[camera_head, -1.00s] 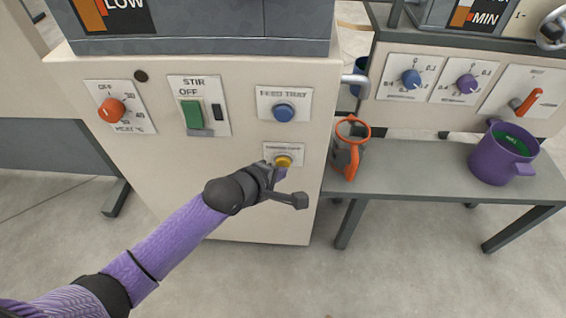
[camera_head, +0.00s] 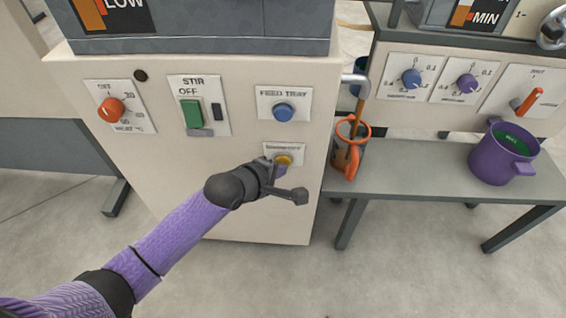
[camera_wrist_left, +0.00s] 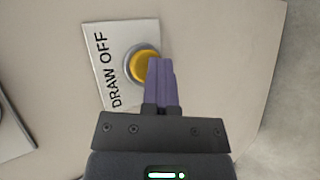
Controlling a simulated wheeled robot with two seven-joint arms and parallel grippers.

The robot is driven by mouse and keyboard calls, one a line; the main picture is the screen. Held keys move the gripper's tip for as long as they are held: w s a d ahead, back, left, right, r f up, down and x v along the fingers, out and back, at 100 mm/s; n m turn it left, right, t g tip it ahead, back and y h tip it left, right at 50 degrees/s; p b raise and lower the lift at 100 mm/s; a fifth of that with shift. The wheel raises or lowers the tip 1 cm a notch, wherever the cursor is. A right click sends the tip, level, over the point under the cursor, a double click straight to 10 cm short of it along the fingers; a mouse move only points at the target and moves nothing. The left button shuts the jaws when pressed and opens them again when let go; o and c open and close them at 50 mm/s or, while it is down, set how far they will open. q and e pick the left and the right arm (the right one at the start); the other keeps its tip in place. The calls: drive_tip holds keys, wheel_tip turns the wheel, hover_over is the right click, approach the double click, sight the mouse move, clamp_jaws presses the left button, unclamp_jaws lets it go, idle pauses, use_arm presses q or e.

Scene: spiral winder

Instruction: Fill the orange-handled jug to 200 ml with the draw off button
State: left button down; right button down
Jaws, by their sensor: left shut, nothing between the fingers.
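The yellow draw off button (camera_head: 283,160) is on the cream machine front. The left wrist view shows the button (camera_wrist_left: 140,67) with its DRAW OFF label. My left gripper (camera_head: 280,168) is shut and empty, its purple fingertips (camera_wrist_left: 160,66) against the button and covering its edge. The orange-handled jug (camera_head: 341,160) stands upright on the grey bench beside the machine, under the metal spout (camera_head: 356,80). A thin brown stream (camera_head: 355,122) runs down into the jug. Its level and scale are too small to read. My right gripper is out of view.
A blue feed tray button (camera_head: 284,110) sits just above the yellow one, with a green stir switch (camera_head: 192,113) and orange dial (camera_head: 111,109) to the left. A purple jug (camera_head: 502,155) with green contents stands on the bench at right.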

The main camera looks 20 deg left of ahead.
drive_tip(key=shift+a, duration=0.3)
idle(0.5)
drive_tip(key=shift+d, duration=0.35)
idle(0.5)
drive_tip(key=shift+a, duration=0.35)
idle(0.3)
use_arm(q)
drive_tip(key=shift+s+d+p, duration=0.25)
drive_tip(key=shift+s+p, duration=0.55)
drive_tip(key=shift+p, duration=0.05)
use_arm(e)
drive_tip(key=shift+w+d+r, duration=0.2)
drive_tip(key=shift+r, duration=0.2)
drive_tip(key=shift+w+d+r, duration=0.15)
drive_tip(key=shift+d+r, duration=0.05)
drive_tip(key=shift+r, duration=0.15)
